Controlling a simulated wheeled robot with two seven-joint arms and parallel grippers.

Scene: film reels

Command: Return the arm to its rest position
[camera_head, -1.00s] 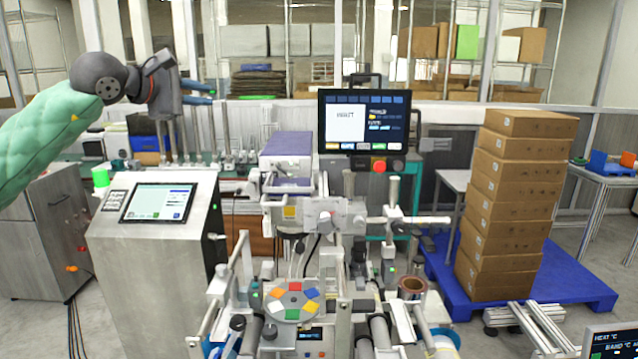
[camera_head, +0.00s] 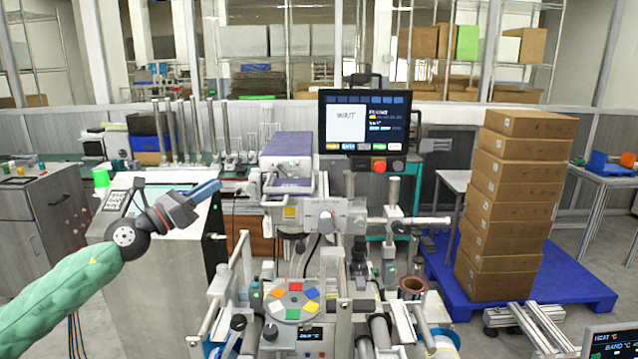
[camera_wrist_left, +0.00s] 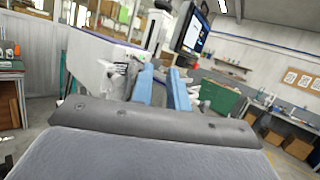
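My left gripper (camera_head: 212,187) is in front of the grey control cabinet, at the left of the head view. Its arm in a green sleeve comes in from the lower left, and the blue fingers point right and slightly up. In the left wrist view the two blue fingers (camera_wrist_left: 162,72) stand apart with a clear gap and nothing between them. The gripper is open and empty. My right gripper is in neither view.
The grey cabinet (camera_head: 150,270) with a tilted screen stands behind the left arm. A machine with a coloured disc (camera_head: 292,301) and a monitor (camera_head: 364,122) fills the middle. Stacked cardboard boxes (camera_head: 515,205) stand on a blue pallet (camera_head: 575,290) at right.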

